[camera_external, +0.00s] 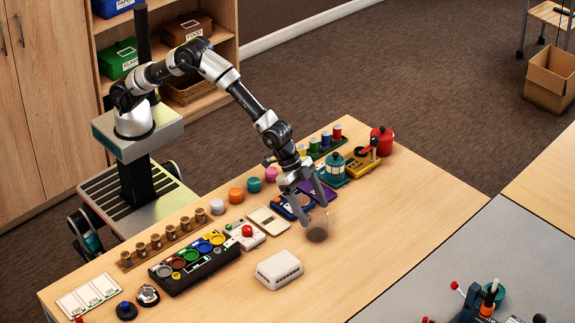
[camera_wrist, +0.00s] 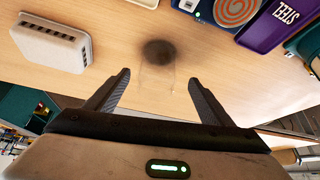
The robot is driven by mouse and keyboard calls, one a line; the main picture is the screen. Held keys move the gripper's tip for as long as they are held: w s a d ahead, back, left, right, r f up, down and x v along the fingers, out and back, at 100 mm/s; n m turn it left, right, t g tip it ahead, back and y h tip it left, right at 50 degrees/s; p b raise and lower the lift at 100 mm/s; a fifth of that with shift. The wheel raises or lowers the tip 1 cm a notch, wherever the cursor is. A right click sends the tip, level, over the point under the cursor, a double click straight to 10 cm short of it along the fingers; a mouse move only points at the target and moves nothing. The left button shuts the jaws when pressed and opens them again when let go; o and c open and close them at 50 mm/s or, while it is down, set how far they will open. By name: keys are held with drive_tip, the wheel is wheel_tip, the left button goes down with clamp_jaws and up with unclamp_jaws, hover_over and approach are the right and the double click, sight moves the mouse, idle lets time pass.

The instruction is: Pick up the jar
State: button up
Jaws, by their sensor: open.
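The jar (camera_external: 317,234) looks like a clear, hard-to-see glass vessel with a dark round patch. It stands on the wooden table, right of the middle, in the external view. In the wrist view the dark part of the jar (camera_wrist: 157,53) shows just beyond the fingertips, centred between them; its clear walls are faint. My gripper (camera_external: 314,212) is open and points down at the jar, with its fingers at or just above it. In the wrist view my gripper (camera_wrist: 158,76) has its two fingers wide apart with nothing held. I cannot tell whether a finger touches the glass.
A white slotted box (camera_external: 279,270) lies to the jar's left; it also shows in the wrist view (camera_wrist: 50,43). A purple tray (camera_wrist: 278,22) and a device with an orange spiral (camera_wrist: 233,10) are close by. The table right of the jar is clear.

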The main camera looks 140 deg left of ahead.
sight(325, 237)
drive_tip(key=x, duration=0.3)
drive_tip(key=b+x, duration=0.1)
drive_tip(key=x, duration=0.1)
drive_tip(key=shift+w+d, duration=0.15)
drive_tip(key=shift+d, duration=0.1)
